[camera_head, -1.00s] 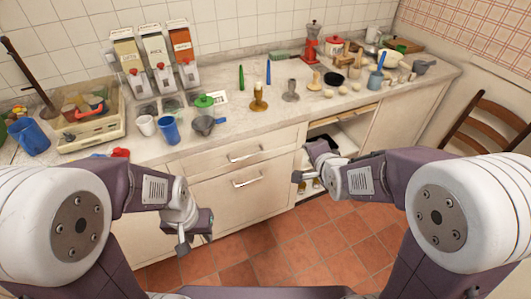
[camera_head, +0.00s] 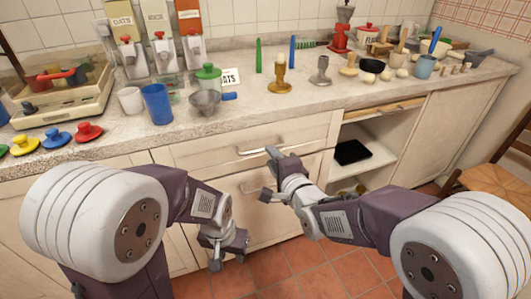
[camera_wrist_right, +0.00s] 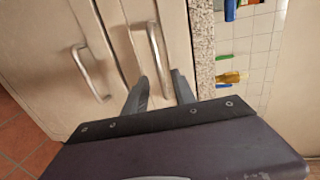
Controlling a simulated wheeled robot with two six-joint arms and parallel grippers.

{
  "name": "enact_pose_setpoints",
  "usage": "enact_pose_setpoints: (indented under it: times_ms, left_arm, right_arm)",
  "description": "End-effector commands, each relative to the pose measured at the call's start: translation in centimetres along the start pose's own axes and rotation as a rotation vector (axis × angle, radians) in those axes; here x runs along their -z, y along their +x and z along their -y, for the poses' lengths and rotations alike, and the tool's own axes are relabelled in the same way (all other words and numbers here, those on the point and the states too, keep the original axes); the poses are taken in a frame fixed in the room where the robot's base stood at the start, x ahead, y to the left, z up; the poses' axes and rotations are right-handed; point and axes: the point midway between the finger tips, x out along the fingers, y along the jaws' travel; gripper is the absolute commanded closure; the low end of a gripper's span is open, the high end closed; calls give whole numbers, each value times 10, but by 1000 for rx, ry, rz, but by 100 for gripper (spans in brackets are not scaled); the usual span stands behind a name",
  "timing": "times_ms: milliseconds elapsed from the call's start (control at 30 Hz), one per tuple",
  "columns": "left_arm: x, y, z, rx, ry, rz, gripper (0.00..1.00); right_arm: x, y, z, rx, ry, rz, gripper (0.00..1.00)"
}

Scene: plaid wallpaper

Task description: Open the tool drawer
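The upper drawer (camera_head: 206,151) under the counter is closed, with a metal bar handle (camera_head: 262,148). A second closed drawer below has its own bar handle (camera_head: 257,184). No mark shows which one is the tool drawer. My right gripper (camera_head: 270,172) is open in front of these drawers. In the right wrist view, its two fingers (camera_wrist_right: 160,92) point at the upper handle (camera_wrist_right: 158,62), which lies in line with the gap between them; contact cannot be told. The lower handle (camera_wrist_right: 92,72) is off to the left. My left gripper (camera_head: 229,252) looks open and empty, low over the floor.
The countertop (camera_head: 240,110) holds cups, a funnel, candlesticks, a scale and dispensers. An open shelf (camera_head: 365,165) with a black item is right of the drawers. A chair (camera_head: 508,165) stands at the far right. Tiled floor shows below.

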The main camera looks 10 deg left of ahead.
Motion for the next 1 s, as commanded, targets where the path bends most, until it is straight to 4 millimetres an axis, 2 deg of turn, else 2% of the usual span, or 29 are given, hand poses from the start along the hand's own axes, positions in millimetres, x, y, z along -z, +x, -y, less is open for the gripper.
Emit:
enact_pose_setpoints:
  times_ms: [100,300,633,667,700,767,1000]
  left_arm:
    - [-1,8,0,0,0,0,64]
    - [-2,13,0,0,0,1,64]
    - [-2,14,0,0,0,0,64]
    - [-2,14,0,0,0,0,64]
    - [-2,14,0,0,0,0,64]
    - [-2,14,0,0,0,0,64]
    - [-2,14,0,0,0,0,64]
  right_arm:
    - [0,27,-4,-1,0,-1,68]
    - [0,58,-2,-1,0,-1,68]
    - [1,65,-1,-1,0,-1,68]
    - [1,65,-1,-1,0,-1,74]
    - [1,65,-1,-1,0,-1,85]
    - [1,64,-1,-1,0,-1,100]
    - [1,64,-1,-1,0,-1,100]
